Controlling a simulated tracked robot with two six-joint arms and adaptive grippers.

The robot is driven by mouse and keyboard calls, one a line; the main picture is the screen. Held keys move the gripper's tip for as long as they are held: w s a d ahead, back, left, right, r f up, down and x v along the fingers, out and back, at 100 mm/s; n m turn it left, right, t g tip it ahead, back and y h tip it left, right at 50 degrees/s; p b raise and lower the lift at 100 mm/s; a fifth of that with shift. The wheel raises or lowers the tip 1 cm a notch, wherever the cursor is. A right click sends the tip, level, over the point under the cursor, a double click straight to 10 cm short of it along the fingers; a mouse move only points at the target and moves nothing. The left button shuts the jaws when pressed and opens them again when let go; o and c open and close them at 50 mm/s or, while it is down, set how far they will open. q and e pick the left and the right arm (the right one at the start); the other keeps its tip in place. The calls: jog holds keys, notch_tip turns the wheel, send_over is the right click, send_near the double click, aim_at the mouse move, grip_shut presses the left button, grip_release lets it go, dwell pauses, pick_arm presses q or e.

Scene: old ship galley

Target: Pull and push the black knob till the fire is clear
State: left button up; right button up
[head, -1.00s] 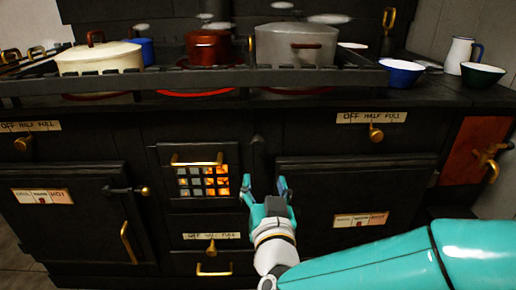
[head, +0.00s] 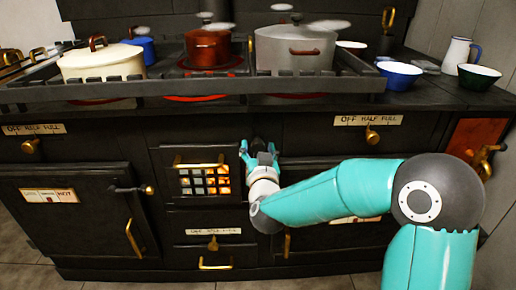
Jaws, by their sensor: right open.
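The black knob (head: 257,142) is a dark upright shape on the stove front, just right of the fire grate, and mostly hidden by my gripper. My right gripper (head: 259,151) is open, with its teal fingers to the left and right of the knob; I cannot tell whether they touch it. The fire (head: 222,181) glows orange behind the barred grate (head: 203,176), brightest at the right, with greyish, duller squares at the left. My left gripper is not in view.
A cream pot (head: 103,64), a red pot (head: 208,48) and a grey pot (head: 294,48) stand on the railed stove top. Blue (head: 398,76) and green (head: 478,77) bowls and a white jug (head: 457,54) stand at the right. Brass knobs and handles stick out of the front.

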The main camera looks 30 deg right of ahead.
jog(key=shift+w+d, duration=0.3)
jog(key=shift+w, duration=0.25)
grip_shut()
